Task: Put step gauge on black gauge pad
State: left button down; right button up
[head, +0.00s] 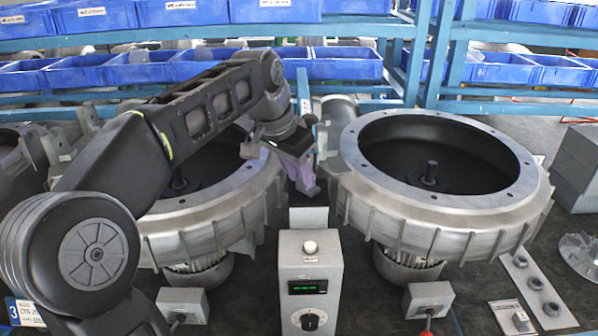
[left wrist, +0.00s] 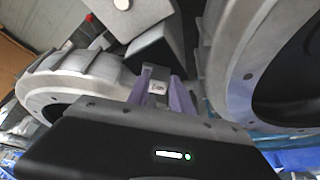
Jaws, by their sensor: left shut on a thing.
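My left gripper (head: 304,188) reaches in over the gap between the two round metal blower housings, pointing down, with purple fingers. In the left wrist view the fingers (left wrist: 166,92) are shut on a small light-grey piece with a dark mark, which I take for the step gauge (left wrist: 157,87). Most of the gauge is hidden by the fingers, and I cannot make it out in the head view. A grey block (head: 308,217) stands just below the fingertips, behind the control box. My right gripper is not in view.
The left housing (head: 215,220) and right housing (head: 450,215) flank the gripper closely. A grey control box (head: 309,270) with a knob and display stands in front. A grey plate with round parts (head: 536,284) and a finned impeller (head: 580,250) lie at right. Blue bins (head: 345,66) fill shelves behind.

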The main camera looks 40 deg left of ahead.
aim_at(294, 197)
pick_arm(q)
jog(key=shift+f, duration=0.15)
jog(key=c, duration=1.1)
grip_release()
jog(key=shift+r, duration=0.4)
jog(key=v, duration=0.3)
jog(key=shift+s+r, duration=0.15)
jog(key=shift+r, duration=0.2)
jog(key=p+v, duration=0.1)
jog(key=v, duration=0.2)
jog(key=shift+s+r, duration=0.15)
